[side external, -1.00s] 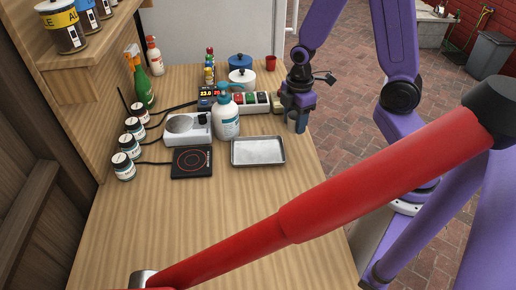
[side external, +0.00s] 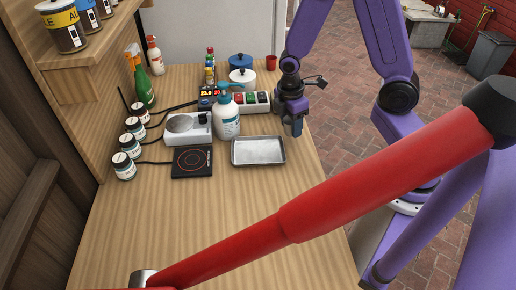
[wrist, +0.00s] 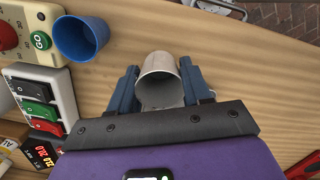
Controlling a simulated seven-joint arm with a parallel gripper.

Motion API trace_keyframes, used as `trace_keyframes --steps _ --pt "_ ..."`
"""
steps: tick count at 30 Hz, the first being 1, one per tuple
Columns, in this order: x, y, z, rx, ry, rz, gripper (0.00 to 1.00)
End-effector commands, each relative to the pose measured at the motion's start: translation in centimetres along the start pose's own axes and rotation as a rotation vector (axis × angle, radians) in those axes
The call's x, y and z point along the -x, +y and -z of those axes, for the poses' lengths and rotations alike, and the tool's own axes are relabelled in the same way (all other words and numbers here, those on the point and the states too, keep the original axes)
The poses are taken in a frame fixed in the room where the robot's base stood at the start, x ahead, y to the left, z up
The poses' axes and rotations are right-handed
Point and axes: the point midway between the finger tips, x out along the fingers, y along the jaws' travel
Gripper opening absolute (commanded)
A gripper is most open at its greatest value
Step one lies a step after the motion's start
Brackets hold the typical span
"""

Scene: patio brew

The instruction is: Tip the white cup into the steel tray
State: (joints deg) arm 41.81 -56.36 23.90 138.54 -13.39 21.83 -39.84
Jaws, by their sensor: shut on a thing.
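The white cup (wrist: 158,80) is between the two blue fingers of my gripper (wrist: 160,90) in the wrist view, and the fingers are shut on it. Its open mouth shows a shaded inside; I cannot tell whether it holds anything. In the side view my gripper (side external: 293,127) is low at the right edge of the table, and the cup is mostly hidden by the fingers. The steel tray (side external: 258,151) lies flat on the table, to the left of and nearer than my gripper. The tray looks empty and is apart from the gripper.
A white bottle with a blue pump (side external: 226,118) stands behind the tray. A hotplate (side external: 192,162) lies left of it. A switch strip (side external: 250,102) is behind. A blue cup (wrist: 82,38) stands near my gripper in the wrist view. The table's front (side external: 190,225) is clear.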

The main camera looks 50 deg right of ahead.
Motion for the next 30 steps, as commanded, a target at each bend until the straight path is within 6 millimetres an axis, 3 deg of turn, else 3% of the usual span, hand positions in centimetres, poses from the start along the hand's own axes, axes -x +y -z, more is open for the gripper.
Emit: trace_keyframes --steps 12,30 --pt "2.0 0.0 2.4 0.005 -0.265 -0.003 0.15" --pt "0.5 0.0 5.7 0.002 -0.656 -0.002 0.15"
